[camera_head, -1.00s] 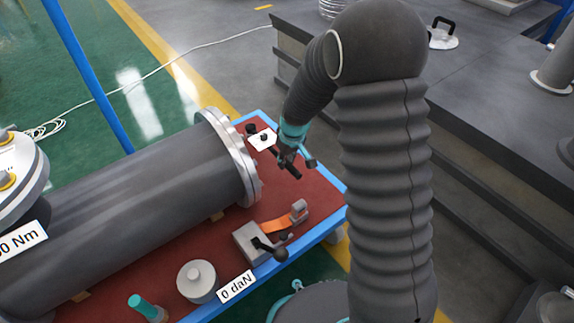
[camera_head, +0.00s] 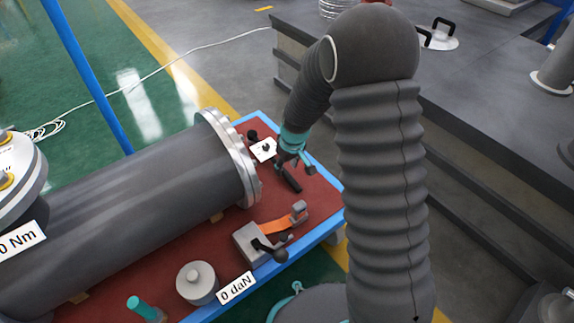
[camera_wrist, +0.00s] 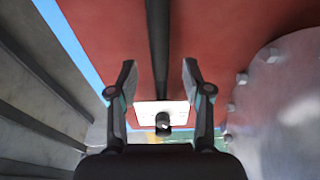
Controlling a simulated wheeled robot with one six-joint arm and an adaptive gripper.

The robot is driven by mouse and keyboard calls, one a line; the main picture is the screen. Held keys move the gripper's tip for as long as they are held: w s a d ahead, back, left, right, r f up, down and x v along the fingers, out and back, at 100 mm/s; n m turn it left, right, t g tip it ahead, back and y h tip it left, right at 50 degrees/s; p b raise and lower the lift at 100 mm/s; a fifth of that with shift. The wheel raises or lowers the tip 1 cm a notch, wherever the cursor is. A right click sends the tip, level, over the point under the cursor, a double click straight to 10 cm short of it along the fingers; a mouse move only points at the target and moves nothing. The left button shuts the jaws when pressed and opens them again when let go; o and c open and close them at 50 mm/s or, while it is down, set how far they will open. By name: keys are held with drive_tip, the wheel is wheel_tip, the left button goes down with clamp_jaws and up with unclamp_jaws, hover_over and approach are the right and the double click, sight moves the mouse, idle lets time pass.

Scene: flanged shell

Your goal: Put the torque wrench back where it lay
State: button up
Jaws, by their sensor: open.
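The torque wrench (camera_head: 291,179) is a dark bar over the red bench top, near its right end, with a white plate (camera_head: 263,149) at its far end. My gripper (camera_head: 294,166) is open above the bar. In the wrist view the bar (camera_wrist: 158,45) runs between the two spread fingers of my gripper (camera_wrist: 158,78), with a gap on both sides. The white plate (camera_wrist: 147,110) and a dark square end show lower down between the fingers. The bar appears to lie on the red surface, but exact contact is hard to tell.
A large grey flanged cylinder (camera_head: 150,195) lies left of the wrench; its flange (camera_head: 232,160) is close by. A clamp with an orange strap (camera_head: 280,226) and a round weight (camera_head: 197,282) stand nearer the front. Dark steps (camera_head: 470,190) are to the right.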

drive_tip(key=s+d+r+m+t+p, duration=0.1)
drive_tip(key=s+d+r, duration=0.1)
drive_tip(key=s+r, duration=0.45)
drive_tip(key=s+d+r+m, duration=0.1)
drive_tip(key=s+d+r, duration=0.2)
drive_tip(key=r, duration=0.7)
drive_tip(key=s+d+r+m+t+p, duration=0.15)
drive_tip(key=s+r, duration=0.25)
drive_tip(key=r, duration=0.5)
drive_tip(key=s+d+r+m, duration=0.1)
drive_tip(key=s+d+r, duration=0.1)
drive_tip(key=s, duration=0.6)
drive_tip(key=s+d+r+m+t+h, duration=0.1)
drive_tip(key=s+d+r+m, duration=0.1)
drive_tip(key=s, duration=0.5)
drive_tip(key=shift+s+d+b, duration=0.35)
drive_tip(key=shift+s+d, duration=0.05)
drive_tip(key=shift+d, duration=0.4)
drive_tip(key=shift+r, duration=0.15)
wheel_tip(320, 180, up, 7)
drive_tip(key=p, duration=0.7)
